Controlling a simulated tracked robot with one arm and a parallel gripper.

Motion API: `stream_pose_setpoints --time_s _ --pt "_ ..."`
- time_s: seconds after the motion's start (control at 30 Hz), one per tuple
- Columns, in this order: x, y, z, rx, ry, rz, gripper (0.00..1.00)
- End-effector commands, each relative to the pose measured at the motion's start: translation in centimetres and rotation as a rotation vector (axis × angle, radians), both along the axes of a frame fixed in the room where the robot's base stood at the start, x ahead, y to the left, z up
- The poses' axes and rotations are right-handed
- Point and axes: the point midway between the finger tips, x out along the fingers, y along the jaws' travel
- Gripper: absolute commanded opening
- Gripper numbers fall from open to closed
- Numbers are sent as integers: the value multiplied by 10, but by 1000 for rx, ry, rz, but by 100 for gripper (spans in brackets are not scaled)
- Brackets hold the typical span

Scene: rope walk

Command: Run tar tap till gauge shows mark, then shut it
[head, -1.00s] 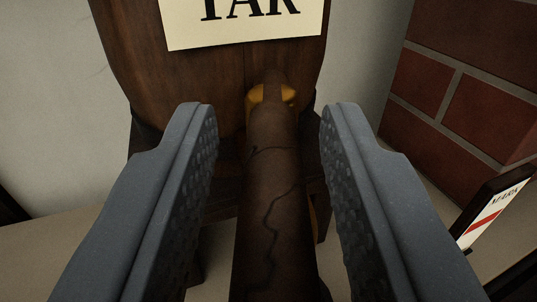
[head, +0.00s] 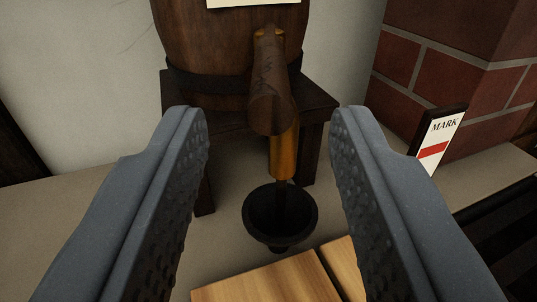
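The tar tap on the barrel (head: 222,40) has a brass spout (head: 284,155) and a dark, cracked wooden handle (head: 267,75) that points out toward me. My gripper (head: 270,118) is open and empty. In the picture the handle's end lies between the fingertips but looks farther off, with clear gaps on both sides. A dark bowl-like funnel (head: 254,216) stands under the spout. A thin dark strand shows between spout and funnel; I cannot tell whether it is running tar. The gauge card (head: 436,145) reads MARK above a red band. No tar level can be made out on it.
The barrel sits on a dark wooden stand (head: 318,103), its paper label cut off at the top. A brick pillar (head: 440,75) rises behind the gauge. Pale wooden boards (head: 262,282) lie in front of the funnel, and a dark slatted thing (head: 505,235) is at right.

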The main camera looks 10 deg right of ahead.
Motion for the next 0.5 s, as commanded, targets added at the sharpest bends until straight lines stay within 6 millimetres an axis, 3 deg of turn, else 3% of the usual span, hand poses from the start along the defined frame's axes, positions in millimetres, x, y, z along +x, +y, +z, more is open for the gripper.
stream_pose_setpoints --time_s 0.13,0.5 --pt "-25 5 1 0 0 0 37" --pt "-46 10 -3 -2 -3 0 37"
